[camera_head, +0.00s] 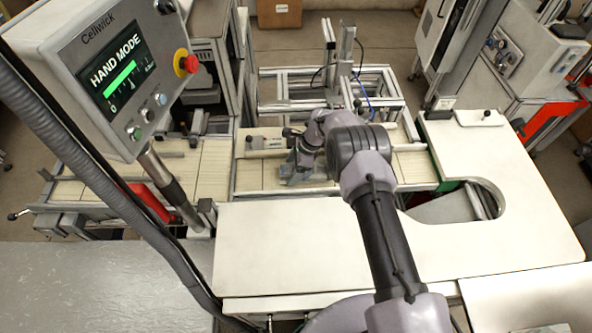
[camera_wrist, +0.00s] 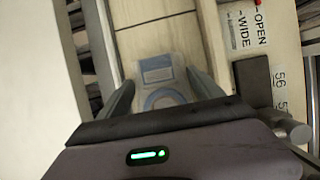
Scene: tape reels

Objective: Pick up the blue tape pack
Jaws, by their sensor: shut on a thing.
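The blue tape pack (camera_wrist: 157,70) shows in the wrist view as a flat, pale grey-blue piece with a blue ring and a blue-edged label. It lies between the two fingers of my gripper (camera_wrist: 161,82), over the cream slatted conveyor. My gripper is shut on it, one finger along each side. The lower part of the pack is hidden by the gripper body. In the head view my gripper (camera_head: 298,172) is low over the conveyor (camera_head: 255,176); the pack cannot be made out clearly there. I cannot tell whether the pack still touches the conveyor.
A control panel (camera_head: 125,75) reading "HAND MODE" stands at left on a post. A white worktop (camera_head: 290,245) lies in front of the conveyor, with a rounded cutout at right. Metal rails edge the conveyor. A plate marked "OPEN" and "WIDE" (camera_wrist: 245,27) is right of my gripper.

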